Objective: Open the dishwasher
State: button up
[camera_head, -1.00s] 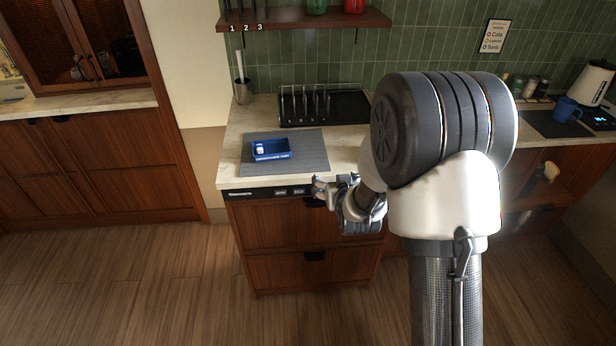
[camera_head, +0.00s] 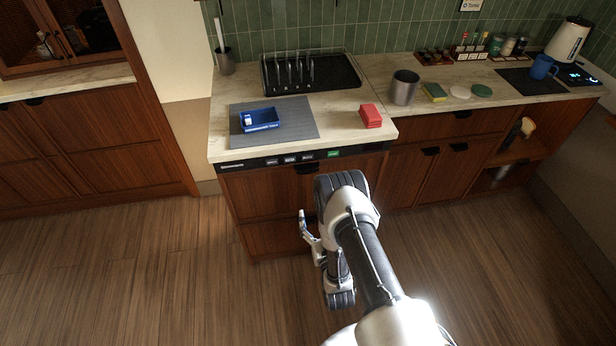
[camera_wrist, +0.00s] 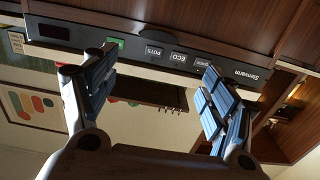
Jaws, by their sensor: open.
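The dishwasher (camera_head: 275,195) is the wood-fronted unit under the left counter, and its door is closed. A dark control strip (camera_head: 250,162) with small labels and a green button runs along its top. A dark handle (camera_head: 307,168) shows just below the strip. In the wrist view the strip (camera_wrist: 140,45) appears upside down, with ECO and POTS labels. My gripper (camera_head: 306,228) is in front of the door, below the handle in the picture. In the wrist view my gripper (camera_wrist: 160,62) has its two fingers spread, with nothing between them.
A grey mat (camera_head: 300,118) with a blue tray (camera_head: 260,119), a black rack (camera_head: 330,70) and a red block (camera_head: 371,116) are on the counter. Lower cabinets (camera_head: 430,150) adjoin on the right. The wooden floor (camera_head: 150,270) in front is clear.

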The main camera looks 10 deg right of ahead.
aim_at(308, 173)
jog(key=w+b, duration=0.4)
jog(key=w, duration=1.2)
jog(key=shift+w, duration=0.3)
jog(key=c, duration=1.3)
jog(key=shift+s, duration=0.1)
